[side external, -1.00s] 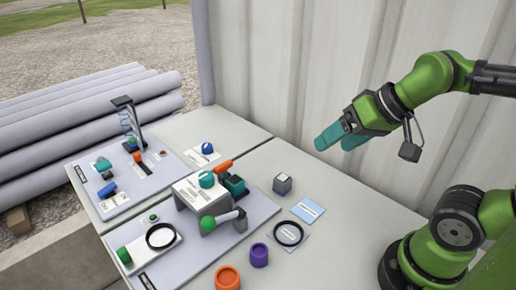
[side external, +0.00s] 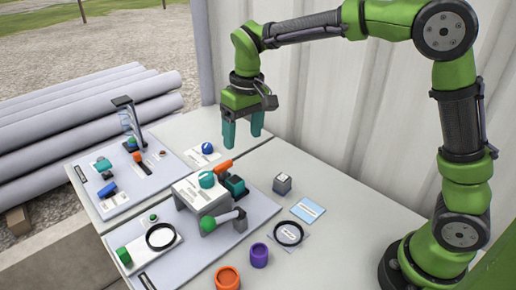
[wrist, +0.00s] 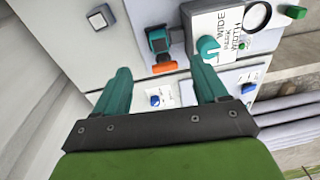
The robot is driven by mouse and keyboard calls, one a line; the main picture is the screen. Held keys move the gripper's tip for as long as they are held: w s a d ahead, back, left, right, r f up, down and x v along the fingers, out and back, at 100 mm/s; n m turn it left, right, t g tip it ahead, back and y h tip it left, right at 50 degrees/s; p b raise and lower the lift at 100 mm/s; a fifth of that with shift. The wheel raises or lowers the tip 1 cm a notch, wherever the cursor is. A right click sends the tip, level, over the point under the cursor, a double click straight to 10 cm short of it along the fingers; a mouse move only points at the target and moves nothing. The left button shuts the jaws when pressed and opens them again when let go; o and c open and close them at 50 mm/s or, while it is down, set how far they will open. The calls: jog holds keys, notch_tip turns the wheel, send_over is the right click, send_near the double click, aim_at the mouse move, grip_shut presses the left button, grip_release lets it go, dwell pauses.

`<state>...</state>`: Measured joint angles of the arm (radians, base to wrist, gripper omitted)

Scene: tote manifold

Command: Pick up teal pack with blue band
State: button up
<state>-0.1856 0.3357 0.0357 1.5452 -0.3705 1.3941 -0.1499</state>
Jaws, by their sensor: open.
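My gripper (side external: 243,140) has teal fingers, open and empty, pointing down above the back of the table. In the wrist view its fingers (wrist: 158,63) are spread apart with nothing between them. A teal block with dark parts (side external: 235,186) sits on the near board beside an orange handle; it also shows in the wrist view (wrist: 157,42), beyond the fingertips. A flat light-blue and white pack (side external: 307,209) lies on the table at right. I cannot make out a blue band on any teal item.
A grey raised box with a teal knob (side external: 207,180) and a green-ended lever (side external: 208,224) stand on the near board. A tall dark post (side external: 122,101) rises from the far board. A blue knob (side external: 207,148) sits on a white card. The corrugated wall (side external: 330,100) is close behind.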

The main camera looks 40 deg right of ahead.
jog(key=w+a, duration=0.1)
jog(key=w, duration=0.2)
send_over(235, 180)
jog(key=shift+g+h, duration=0.3)
jog(key=shift+g, duration=0.1)
jog(key=f, duration=1)
jog(key=shift+s+a+f, duration=0.15)
jog(key=shift+a, duration=0.15)
jog(key=shift+d+f, duration=0.15)
jog(key=shift+f, duration=1.2)
jog(key=shift+d+f, duration=0.15)
jog(key=shift+f, duration=1.2)
jog(key=c, duration=1.2)
jog(key=shift+r, duration=0.1)
